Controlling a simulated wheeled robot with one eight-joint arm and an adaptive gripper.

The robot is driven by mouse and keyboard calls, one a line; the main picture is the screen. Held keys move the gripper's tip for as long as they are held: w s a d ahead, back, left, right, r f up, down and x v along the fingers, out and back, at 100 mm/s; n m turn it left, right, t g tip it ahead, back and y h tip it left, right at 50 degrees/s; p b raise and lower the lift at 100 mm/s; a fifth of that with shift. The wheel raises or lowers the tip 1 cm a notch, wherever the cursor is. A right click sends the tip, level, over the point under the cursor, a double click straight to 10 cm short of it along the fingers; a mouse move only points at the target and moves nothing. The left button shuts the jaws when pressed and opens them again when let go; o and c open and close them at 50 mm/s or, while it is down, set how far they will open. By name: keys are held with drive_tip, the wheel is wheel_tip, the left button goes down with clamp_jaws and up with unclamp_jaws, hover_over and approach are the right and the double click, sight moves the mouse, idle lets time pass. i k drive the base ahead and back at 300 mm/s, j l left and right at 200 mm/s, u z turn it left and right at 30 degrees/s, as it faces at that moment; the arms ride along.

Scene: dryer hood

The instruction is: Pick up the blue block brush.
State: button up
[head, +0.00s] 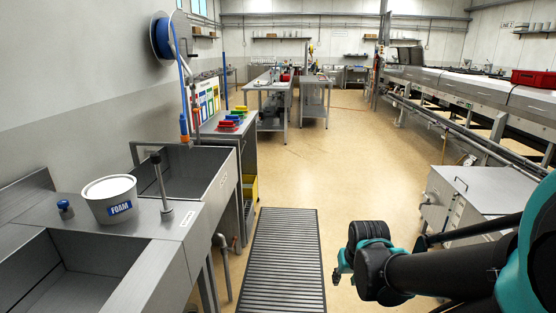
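Several small coloured block brushes lie in a row on a metal side table (250,125) beyond the sinks, at the left-centre of the head view. My arm reaches in from the right. My gripper (342,272) is at its end, low in the picture, over the floor right of the grate. It is far nearer than the brushes and touches none of them. Its fingers are mostly hidden, so its opening is unclear.
Two metal sinks (206,208) line the left wall, with a white FOAM bucket (110,198) on the ledge. A blue hose reel (162,36) hangs above. A floor grate (282,262) lies ahead. A grey cabinet (470,195) stands right. The middle floor is clear.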

sight(235, 118)
drive_tip(key=i+z, duration=0.25)
drive_tip(key=i, duration=1.6)
